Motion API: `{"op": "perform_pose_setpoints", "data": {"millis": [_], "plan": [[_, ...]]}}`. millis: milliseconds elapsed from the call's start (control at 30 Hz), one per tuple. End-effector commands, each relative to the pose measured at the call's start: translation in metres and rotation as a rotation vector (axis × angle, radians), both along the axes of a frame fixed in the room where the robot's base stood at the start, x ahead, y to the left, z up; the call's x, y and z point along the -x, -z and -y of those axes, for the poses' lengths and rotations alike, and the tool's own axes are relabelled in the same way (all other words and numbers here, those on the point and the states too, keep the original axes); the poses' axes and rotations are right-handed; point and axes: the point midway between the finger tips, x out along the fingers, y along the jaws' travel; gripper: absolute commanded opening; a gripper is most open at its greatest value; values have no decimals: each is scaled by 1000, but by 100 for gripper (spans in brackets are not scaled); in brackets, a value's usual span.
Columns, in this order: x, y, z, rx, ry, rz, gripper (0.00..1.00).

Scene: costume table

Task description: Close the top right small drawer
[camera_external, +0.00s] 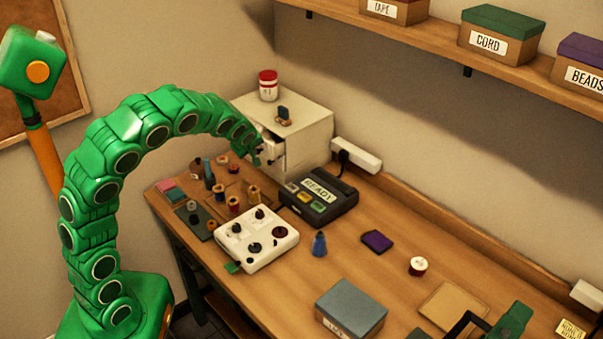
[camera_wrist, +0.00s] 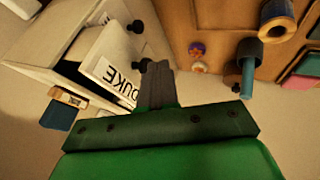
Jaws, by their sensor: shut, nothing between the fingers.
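A cream drawer cabinet (camera_external: 310,135) stands at the back of the table. Its top small drawer (camera_external: 268,140) is pulled out, partly hidden behind my gripper (camera_external: 257,158). Dark knobs (camera_wrist: 137,26) show on the fronts. My gripper (camera_wrist: 158,82) is shut and empty, its fingertips right beside the labelled front and a knob. I cannot tell whether they touch.
A red-lidded jar (camera_external: 268,85) and a small dark item (camera_external: 283,115) stand on the cabinet. A black READY device (camera_external: 318,195) sits close to its right. Spools and bottles (camera_external: 233,203) crowd the table below my gripper. A white control box (camera_external: 257,238) lies nearer.

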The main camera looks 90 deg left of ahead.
Motion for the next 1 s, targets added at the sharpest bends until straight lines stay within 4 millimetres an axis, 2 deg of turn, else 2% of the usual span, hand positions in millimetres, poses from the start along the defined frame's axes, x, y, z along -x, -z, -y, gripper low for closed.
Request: {"op": "perform_pose_setpoints", "data": {"millis": [533, 1000], "plan": [[-4, 0, -6, 0, -2, -1, 0], [-39, -1, -39, -3, 0, 2, 0]]}}
